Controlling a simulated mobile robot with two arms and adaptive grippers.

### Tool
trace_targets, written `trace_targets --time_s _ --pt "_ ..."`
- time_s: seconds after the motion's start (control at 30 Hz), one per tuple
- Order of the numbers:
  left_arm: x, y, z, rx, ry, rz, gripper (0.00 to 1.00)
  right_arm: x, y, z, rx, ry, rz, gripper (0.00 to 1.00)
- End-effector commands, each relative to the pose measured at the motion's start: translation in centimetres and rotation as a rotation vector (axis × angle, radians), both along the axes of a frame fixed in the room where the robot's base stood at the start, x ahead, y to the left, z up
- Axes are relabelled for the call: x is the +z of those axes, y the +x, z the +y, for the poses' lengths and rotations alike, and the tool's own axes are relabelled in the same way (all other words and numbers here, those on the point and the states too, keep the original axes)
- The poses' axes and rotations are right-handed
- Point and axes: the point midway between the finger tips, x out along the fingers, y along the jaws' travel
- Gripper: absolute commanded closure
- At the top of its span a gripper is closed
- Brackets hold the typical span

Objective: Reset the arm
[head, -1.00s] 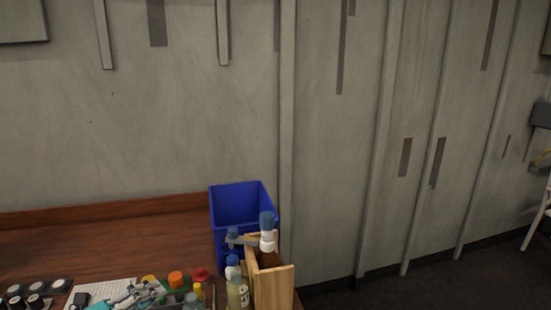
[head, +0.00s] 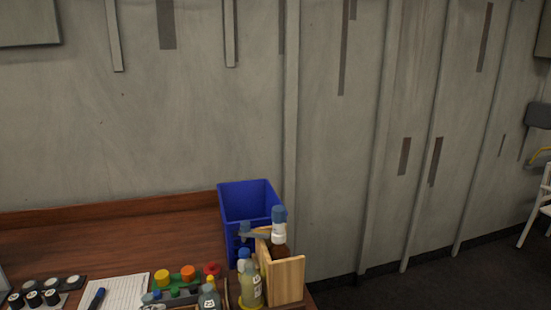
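Neither of my grippers shows in the head view, so I cannot see their state or what they hold. The wooden table (head: 150,236) fills the lower left of the view. At its right end stands an open blue bin (head: 235,213). In front of the bin is a wooden holder (head: 285,279) with several bottles, one with a blue and white top (head: 279,224).
A white sheet of paper (head: 122,290) with a blue pen (head: 97,298) lies at the front. Black round containers (head: 33,298) stand left of it. Colored caps (head: 188,273) sit right of it. A grey wall (head: 150,120) closes the back.

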Motion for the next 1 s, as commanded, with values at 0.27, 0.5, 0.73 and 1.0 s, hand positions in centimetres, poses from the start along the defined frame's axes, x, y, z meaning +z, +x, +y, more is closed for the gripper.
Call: trace_targets --time_s 0.27,0.5,0.73,1.0 --pt "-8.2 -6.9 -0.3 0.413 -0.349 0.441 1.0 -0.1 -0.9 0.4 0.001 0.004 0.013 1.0" --pt "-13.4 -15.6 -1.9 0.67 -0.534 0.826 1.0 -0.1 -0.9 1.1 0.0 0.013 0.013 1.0" --pt "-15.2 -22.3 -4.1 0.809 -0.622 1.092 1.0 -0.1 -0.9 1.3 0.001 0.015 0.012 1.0" --pt "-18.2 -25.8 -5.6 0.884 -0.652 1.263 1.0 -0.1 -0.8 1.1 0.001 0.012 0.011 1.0"
